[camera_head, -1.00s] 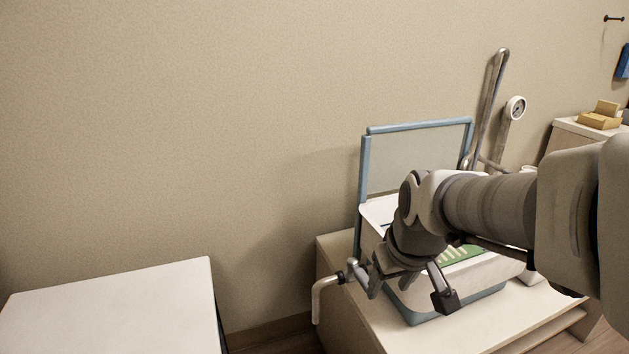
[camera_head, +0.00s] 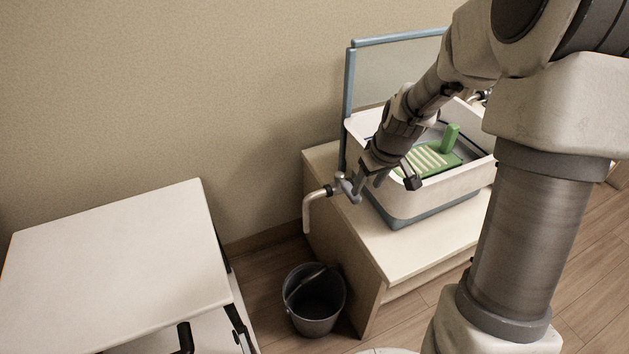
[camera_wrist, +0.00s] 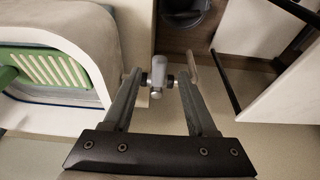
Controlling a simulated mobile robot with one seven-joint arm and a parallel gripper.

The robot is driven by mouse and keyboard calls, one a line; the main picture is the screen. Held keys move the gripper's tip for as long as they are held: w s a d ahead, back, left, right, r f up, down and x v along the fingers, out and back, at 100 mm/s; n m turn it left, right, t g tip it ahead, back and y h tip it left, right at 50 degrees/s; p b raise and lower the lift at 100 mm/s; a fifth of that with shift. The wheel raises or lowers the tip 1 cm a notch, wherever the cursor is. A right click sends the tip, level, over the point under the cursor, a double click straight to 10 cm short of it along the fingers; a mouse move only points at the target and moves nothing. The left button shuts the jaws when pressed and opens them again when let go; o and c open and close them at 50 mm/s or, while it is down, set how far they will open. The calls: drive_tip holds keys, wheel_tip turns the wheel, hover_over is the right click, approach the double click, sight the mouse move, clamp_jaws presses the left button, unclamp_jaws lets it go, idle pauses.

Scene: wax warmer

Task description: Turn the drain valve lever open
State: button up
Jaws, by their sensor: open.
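The wax warmer (camera_head: 430,205) is a white tub on a blue base with a blue-framed lid standing up. Its drain valve, with a grey lever (camera_wrist: 158,73), sticks out at its left end in the head view (camera_head: 346,186). A pale bent spout (camera_head: 308,210) runs out from the valve and turns down. My gripper (camera_wrist: 160,79) is open, with one finger on each side of the lever in the wrist view. Gaps seem to remain beside the lever, but contact is hard to judge. In the head view my fingers partly cover the valve.
A dark bucket (camera_head: 316,318) stands on the floor below and near the spout. The warmer stands on a low wooden cabinet (camera_head: 415,255). A white-topped cart (camera_head: 115,260) is at the left. A green grate with a handle (camera_head: 430,160) lies in the tub.

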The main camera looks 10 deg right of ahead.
sight(358, 201)
drive_tip(key=shift+b+x, duration=2.35)
drive_tip(key=shift+x, duration=1.5)
drive_tip(key=shift+r, duration=0.1)
